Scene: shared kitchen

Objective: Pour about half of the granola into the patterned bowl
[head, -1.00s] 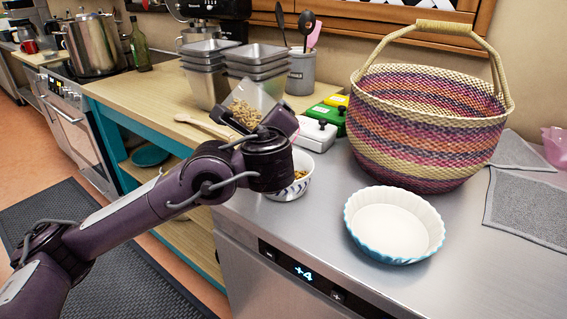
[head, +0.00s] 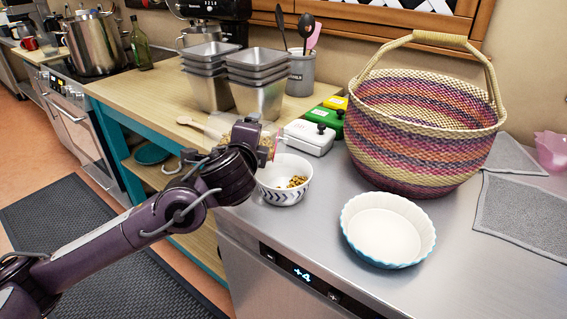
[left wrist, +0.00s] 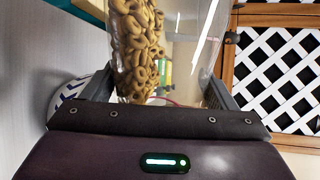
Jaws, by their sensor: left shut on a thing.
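The clear container (left wrist: 190,45) of ring-shaped granola (left wrist: 135,50) is between the fingers of my left gripper (left wrist: 158,95), which is shut on it. In the left wrist view the container looks tipped well over, with granola lying along its lower wall. In the head view my left gripper (head: 252,135) hides most of the container, beside and above the left rim of the patterned bowl (head: 283,198). This white bowl with dark marks stands upright on the steel counter and holds a small heap of granola (head: 297,182). My right gripper is out of view.
A white fluted dish (head: 388,232) with a blue outside and a large striped basket (head: 425,130) stand to the right. Lidded boxes (head: 309,138) are behind the bowl, metal pans (head: 257,85) farther back. Grey cloths (head: 525,210) lie at the right.

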